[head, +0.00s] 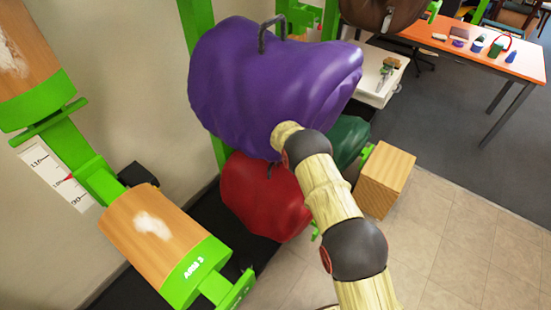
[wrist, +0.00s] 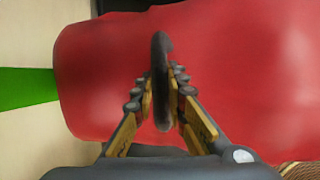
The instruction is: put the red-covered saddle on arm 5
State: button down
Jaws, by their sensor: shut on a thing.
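The red-covered saddle (head: 262,198) is low in the middle of the head view, partly hidden by my arm and by the purple-covered saddle (head: 262,85) above it. The red cover (wrist: 235,75) fills most of the wrist view. My gripper (wrist: 160,88) is shut on the dark loop handle (wrist: 161,50) on top of the red saddle. In the head view the gripper is mostly hidden behind my arm. Whether the red saddle rests on anything is hidden. No label reading arm 5 is legible.
A bare wooden arm (head: 150,230) labelled ARM 3 is at lower left, another wooden arm (head: 30,65) above it. A green-covered saddle (head: 350,138) and a wooden block end (head: 386,180) are right of my arm. A brown saddle (head: 380,14) is at the top. Floor (head: 470,240) at right is clear.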

jog(key=s+d+b, duration=0.1)
jog(key=s+d, duration=0.1)
jog(key=d, duration=0.1)
jog(key=s+d+b, duration=0.1)
jog(key=s+d, duration=0.1)
jog(key=d, duration=0.2)
jog(key=s+d+b, duration=0.2)
jog(key=s+d, duration=0.1)
jog(key=d, duration=0.1)
jog(key=shift+r, duration=0.2)
jog(key=s+d+b, duration=0.2)
jog(key=s+d, duration=0.8)
jog(key=d, duration=0.4)
jog(key=s+d+b, duration=0.2)
jog(key=s+d, duration=0.7)
jog(key=d, duration=0.6)
jog(key=shift+s, duration=0.4)
dwell(0.3)
jog(key=shift+d, duration=0.1)
dwell(0.3)
